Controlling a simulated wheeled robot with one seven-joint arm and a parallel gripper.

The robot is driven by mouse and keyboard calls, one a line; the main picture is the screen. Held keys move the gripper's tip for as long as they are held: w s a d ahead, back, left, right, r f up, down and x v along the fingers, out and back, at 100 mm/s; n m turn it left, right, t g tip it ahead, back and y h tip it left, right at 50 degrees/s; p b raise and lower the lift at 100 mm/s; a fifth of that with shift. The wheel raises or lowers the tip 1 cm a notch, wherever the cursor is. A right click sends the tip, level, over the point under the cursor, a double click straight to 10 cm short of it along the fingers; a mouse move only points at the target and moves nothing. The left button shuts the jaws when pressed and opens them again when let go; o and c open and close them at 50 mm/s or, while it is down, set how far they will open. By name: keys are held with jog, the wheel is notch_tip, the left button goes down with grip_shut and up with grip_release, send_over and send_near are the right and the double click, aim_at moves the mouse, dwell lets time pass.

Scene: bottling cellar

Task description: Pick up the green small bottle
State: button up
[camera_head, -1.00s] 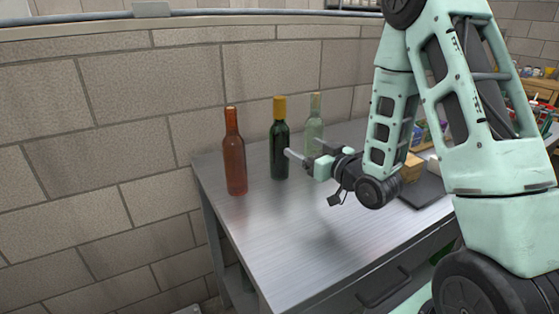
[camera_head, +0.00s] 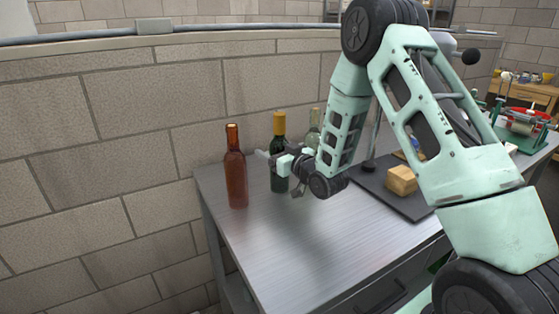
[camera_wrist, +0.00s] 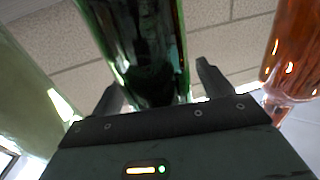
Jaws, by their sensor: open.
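A dark green bottle (camera_head: 279,128) with a yellow top stands upright on the metal table, between a red-brown bottle (camera_head: 235,170) on its left and a pale greenish clear bottle (camera_head: 315,121) on its right. My gripper (camera_head: 272,158) is open, at the dark green bottle's body and partly covering it. In the wrist view the dark green bottle (camera_wrist: 140,45) rises between the two open fingers (camera_wrist: 160,88); contact cannot be told. The red-brown bottle (camera_wrist: 292,50) is at the right there, and the pale bottle (camera_wrist: 25,95) at the left. My arm partly hides the pale bottle in the head view.
The metal table (camera_head: 270,240) is clear in front of the bottles. A dark mat (camera_head: 412,206) with a wooden block (camera_head: 402,180) lies to the right, behind my arm. A brick wall (camera_head: 120,150) stands close behind and left of the table.

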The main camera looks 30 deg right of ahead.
jog(key=c, duration=1.4)
jog(key=shift+r, duration=0.1)
jog(key=shift+c, duration=0.9)
jog(key=shift+r, duration=0.1)
